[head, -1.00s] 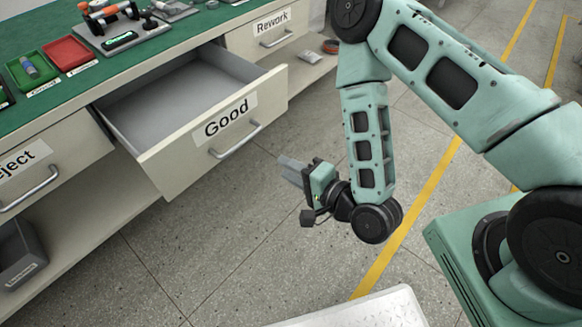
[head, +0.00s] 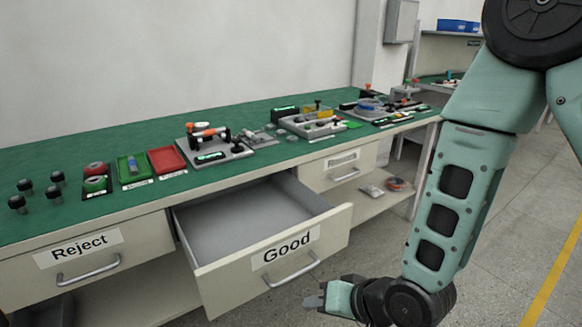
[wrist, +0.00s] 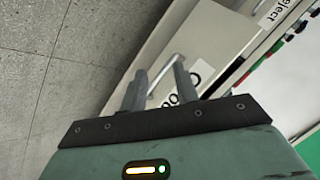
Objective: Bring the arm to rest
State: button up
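My gripper (head: 314,300) hangs low in the head view, in front of the drawer marked Good (head: 225,276) and just right of its handle (head: 292,271). In the wrist view the two fingers of my gripper (wrist: 159,68) stand apart with nothing held between them. The Good drawer's handle and part of its label (wrist: 196,76) show beyond the fingers. I see no contact between my gripper and the drawer. The drawer is pulled out, and the part of its inside that shows is empty. My forearm (head: 445,205) hangs down on the right.
The green workbench (head: 120,150) carries a red tray (head: 167,160), a green tray (head: 133,168), fixtures and several black knobs. The Reject drawer (head: 130,236) and Rework drawer (head: 352,158) are shut. A lower shelf (head: 370,205) holds small items. Floor at the right is clear.

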jog(key=s+d+r+n+g+h, duration=0.3)
jog(key=s+d+r+n, duration=0.1)
jog(key=s+r, duration=0.3)
jog(key=s+d+r+n+g+h, duration=0.2)
jog(key=s+d+r+n+h, duration=0.15)
jog(key=s+r, duration=0.45)
notch_tip(320, 180, up, 13)
jog(key=p, duration=1.2)
jog(key=shift+d+f+g+p, duration=0.2)
jog(key=shift+d+g+p, duration=0.1)
